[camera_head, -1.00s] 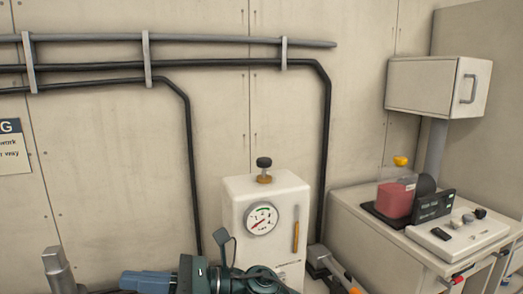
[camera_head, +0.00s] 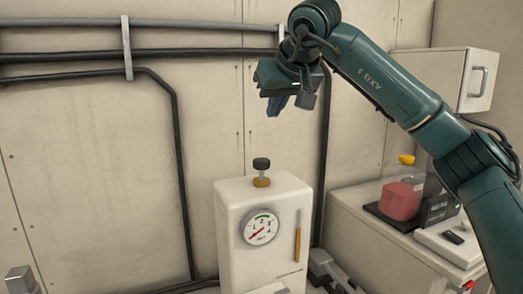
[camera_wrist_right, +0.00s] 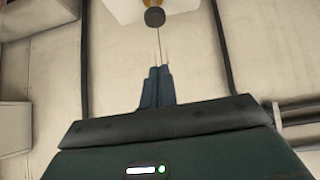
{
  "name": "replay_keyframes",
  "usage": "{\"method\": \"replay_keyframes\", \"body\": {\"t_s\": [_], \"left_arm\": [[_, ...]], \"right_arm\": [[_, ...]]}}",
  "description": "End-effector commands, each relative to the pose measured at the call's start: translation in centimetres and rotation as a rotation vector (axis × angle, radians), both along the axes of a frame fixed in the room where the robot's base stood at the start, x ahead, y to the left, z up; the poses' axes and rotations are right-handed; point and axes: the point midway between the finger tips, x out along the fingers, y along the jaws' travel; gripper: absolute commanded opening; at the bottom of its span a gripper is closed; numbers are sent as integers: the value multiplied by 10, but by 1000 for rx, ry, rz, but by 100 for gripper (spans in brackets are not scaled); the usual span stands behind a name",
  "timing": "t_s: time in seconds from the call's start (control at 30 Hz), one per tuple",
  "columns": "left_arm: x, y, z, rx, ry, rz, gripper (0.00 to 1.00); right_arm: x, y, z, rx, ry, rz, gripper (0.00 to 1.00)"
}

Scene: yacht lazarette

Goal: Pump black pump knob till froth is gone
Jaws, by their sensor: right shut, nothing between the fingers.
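The black pump knob (camera_head: 261,164) stands upright on a brass collar on top of the white pump box (camera_head: 228,240). The knob also shows at the top of the right wrist view (camera_wrist_right: 154,17). A round gauge (camera_head: 260,227) is on the box's front, its needle pointing to the lower left. My right gripper (camera_head: 277,106) hangs above the knob with a clear gap, its blue fingers pointing down. In the right wrist view its fingers (camera_wrist_right: 158,84) are together and empty. No froth can be made out. My left gripper is out of view.
On the bench (camera_head: 345,205) at right are a container of red liquid (camera_head: 400,200) with a yellow cap and a white control panel (camera_head: 450,240). A wall cabinet (camera_head: 440,75) hangs above. Black pipes (camera_head: 175,130) run along the wall.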

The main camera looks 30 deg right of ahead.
Motion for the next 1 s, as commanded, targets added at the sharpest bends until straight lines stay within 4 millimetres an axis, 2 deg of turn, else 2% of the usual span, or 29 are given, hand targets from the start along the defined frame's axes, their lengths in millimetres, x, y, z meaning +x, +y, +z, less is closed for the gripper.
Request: {"method": "replay_keyframes", "body": {"t_s": [0.3, 0.47, 0.87, 1.0], "left_arm": [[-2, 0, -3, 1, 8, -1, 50], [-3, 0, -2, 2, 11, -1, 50], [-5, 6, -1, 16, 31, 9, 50], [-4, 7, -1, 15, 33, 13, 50]], "right_arm": [[1, 0, -1, 1, 1, 1, 0], [11, 0, -12, 2, 4, 2, 0], [69, -6, -70, 3, 5, 1, 0], [70, -8, -93, 2, 2, 3, 0]]}}
